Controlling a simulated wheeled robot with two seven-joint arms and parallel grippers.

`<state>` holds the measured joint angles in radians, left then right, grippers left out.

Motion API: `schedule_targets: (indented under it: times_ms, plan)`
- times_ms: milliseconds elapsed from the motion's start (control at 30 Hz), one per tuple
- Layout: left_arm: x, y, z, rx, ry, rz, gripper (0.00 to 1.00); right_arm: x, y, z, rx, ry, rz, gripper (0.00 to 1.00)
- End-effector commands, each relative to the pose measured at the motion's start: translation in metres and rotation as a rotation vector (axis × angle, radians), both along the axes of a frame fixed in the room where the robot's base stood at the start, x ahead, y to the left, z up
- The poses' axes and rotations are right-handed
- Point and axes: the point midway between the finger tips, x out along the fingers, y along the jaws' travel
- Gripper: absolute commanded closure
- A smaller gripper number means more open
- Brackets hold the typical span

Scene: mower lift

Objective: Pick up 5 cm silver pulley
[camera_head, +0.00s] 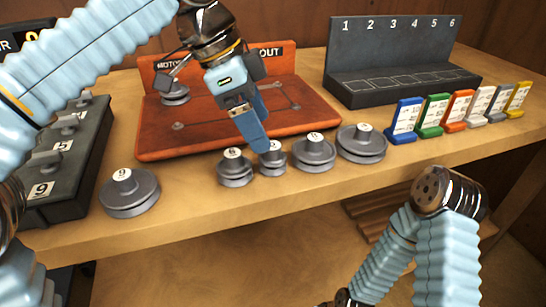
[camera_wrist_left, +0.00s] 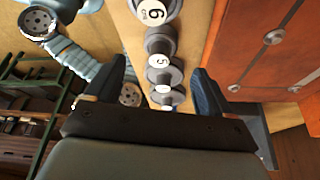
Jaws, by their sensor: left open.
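The 5 cm silver pulley (camera_head: 272,165) is a small grey grooved wheel with a white "5" label on its hub. It stands in a row on the wooden bench, between the "6" pulley (camera_head: 234,172) and a larger pulley (camera_head: 315,155). My left gripper (camera_head: 261,140) is open, pointing down, its fingers just above and partly in front of the "5" pulley. In the left wrist view the "5" pulley (camera_wrist_left: 160,58) shows beyond the spread fingers, lined up with the gap between them. Nothing is held. My right arm is at the lower right; its gripper does not show.
A red-orange board (camera_head: 200,130) with posts and a small pulley stands behind the row. Another large pulley (camera_head: 361,143) ends the row; one (camera_head: 130,195) sits left. A dark numbered rack (camera_head: 400,85) and several coloured card stands (camera_head: 433,118) are at right.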

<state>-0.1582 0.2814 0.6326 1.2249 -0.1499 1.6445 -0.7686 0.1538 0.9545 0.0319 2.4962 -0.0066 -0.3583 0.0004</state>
Motion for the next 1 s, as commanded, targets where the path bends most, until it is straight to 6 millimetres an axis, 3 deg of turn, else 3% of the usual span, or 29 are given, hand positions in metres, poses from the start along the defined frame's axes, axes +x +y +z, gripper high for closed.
schedule_targets:
  times_ms: [500,767,1000]
  plan:
    - [0.001,-0.025,-0.054,-0.001,0.0,0.001,0.18,0.0,0.0,0.001,0.0,0.0,0.0,0.45]
    - [0.001,-0.027,-0.058,-0.003,-0.002,0.002,0.18,0.0,0.0,0.0,0.0,0.0,0.0,0.45]
    - [0.001,-0.027,-0.058,-0.003,-0.001,0.001,0.53,0.0,0.0,0.0,0.0,0.0,0.0,0.45]
